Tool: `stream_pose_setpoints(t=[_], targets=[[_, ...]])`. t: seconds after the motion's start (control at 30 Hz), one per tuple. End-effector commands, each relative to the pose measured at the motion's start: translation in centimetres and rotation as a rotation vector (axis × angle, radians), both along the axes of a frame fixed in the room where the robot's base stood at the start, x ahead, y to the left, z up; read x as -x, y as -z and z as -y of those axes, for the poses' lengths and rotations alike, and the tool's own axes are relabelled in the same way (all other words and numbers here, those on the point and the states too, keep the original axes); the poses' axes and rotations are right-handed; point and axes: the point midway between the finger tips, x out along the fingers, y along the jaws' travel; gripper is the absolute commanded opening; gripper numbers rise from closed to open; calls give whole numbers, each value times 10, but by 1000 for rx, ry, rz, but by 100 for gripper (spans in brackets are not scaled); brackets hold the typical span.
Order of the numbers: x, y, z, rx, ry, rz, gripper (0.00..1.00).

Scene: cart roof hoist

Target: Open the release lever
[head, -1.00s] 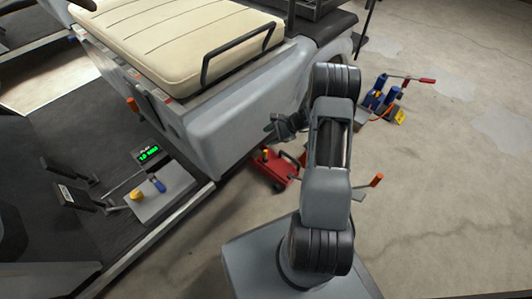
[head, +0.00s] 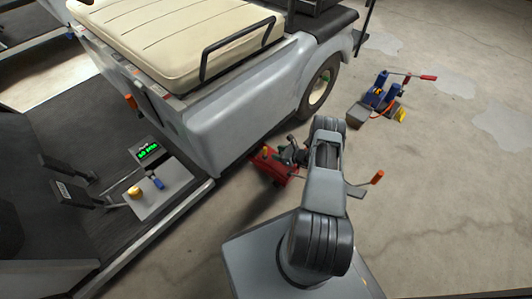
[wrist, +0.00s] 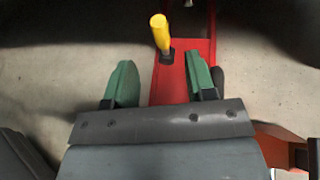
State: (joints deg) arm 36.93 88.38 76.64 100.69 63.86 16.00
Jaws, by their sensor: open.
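A short lever with a yellow grip (wrist: 160,33) stands on the red floor jack (wrist: 184,72) in the wrist view. In the head view the red jack (head: 268,167) sits on the floor beside the cart, with the yellow grip (head: 265,152) at its top. No label shows which lever is the release lever. My gripper (wrist: 160,62) is open, with its green fingers apart on either side of the jack's red body. The yellow grip lies ahead of the fingertips, between their lines, and nothing is held. In the head view my gripper (head: 291,152) is just right of the jack, partly hidden by my arm.
The grey cart (head: 215,115) with a cream seat (head: 180,45) stands close behind the jack. An orange-tipped lever (head: 376,177) shows beside my arm. The right floor is mostly clear.

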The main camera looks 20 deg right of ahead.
Motion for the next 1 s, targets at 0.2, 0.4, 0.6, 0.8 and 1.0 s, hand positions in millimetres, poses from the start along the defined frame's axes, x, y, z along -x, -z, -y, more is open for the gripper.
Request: stream_pose_setpoints(t=[0.2, 0.4, 0.6, 0.8, 1.0], targets=[[-30, 18, -22, 1, -2, 1, 51], [-47, 26, -35, 1, -1, 0, 51], [-55, 29, -40, 1, 0, 1, 51], [-57, 28, -41, 1, 0, 1, 51], [-56, 28, -41, 1, 0, 1, 43]])
